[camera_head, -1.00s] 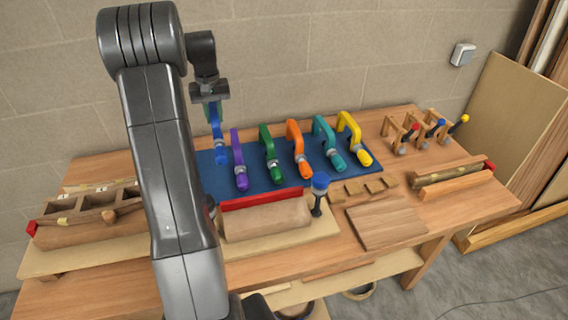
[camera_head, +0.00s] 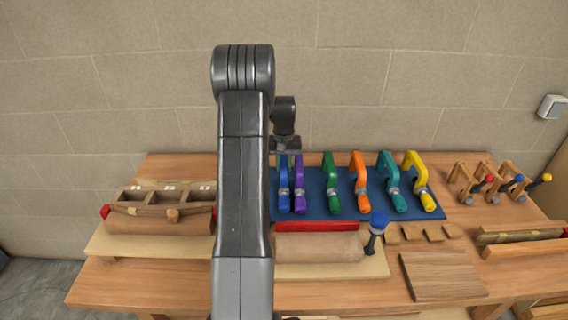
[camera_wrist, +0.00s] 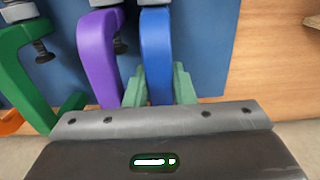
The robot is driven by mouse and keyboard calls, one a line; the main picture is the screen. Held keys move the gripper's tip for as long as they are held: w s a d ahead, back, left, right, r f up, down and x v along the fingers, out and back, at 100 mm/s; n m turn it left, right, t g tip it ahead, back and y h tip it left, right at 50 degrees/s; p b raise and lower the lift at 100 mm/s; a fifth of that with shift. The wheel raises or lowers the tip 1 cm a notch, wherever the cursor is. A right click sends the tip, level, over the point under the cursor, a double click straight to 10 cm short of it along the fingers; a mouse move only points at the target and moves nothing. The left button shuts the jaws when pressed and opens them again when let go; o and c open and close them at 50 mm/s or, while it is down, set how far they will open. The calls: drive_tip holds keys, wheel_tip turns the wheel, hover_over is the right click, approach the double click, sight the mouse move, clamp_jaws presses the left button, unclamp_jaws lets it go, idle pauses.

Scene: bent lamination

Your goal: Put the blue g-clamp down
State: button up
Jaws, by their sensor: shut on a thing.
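The blue g-clamp (camera_wrist: 157,50) is between the green fingers of my gripper (camera_wrist: 160,88) in the wrist view, and the gripper is shut on it. In the head view the blue g-clamp (camera_head: 284,185) is at the left end of the clamp row, over the left part of the blue mat (camera_head: 313,209). My arm hides part of the mat's left edge. The purple g-clamp (camera_head: 299,185) is close on its right; it also shows in the wrist view (camera_wrist: 98,55). I cannot tell whether the blue clamp touches the mat.
Green (camera_head: 332,185), orange (camera_head: 361,182), teal (camera_head: 393,182) and yellow (camera_head: 420,181) clamps stand further right. A wooden form with a red strip (camera_head: 315,226) lies in front of the mat. A compartment box (camera_head: 160,215) is at left. Bare bench (camera_wrist: 270,60) lies beside the mat.

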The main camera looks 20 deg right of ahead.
drive_tip(key=shift+r, duration=0.1)
drive_tip(key=shift+f, duration=0.2)
drive_tip(key=o, duration=0.6)
drive_tip(key=shift+o, duration=0.2)
drive_tip(key=shift+r, duration=0.1)
wheel_tip(320, 180, up, 12)
drive_tip(key=b, duration=0.1)
drive_tip(key=shift+r+b, duration=0.15)
drive_tip(key=shift+b, duration=0.25)
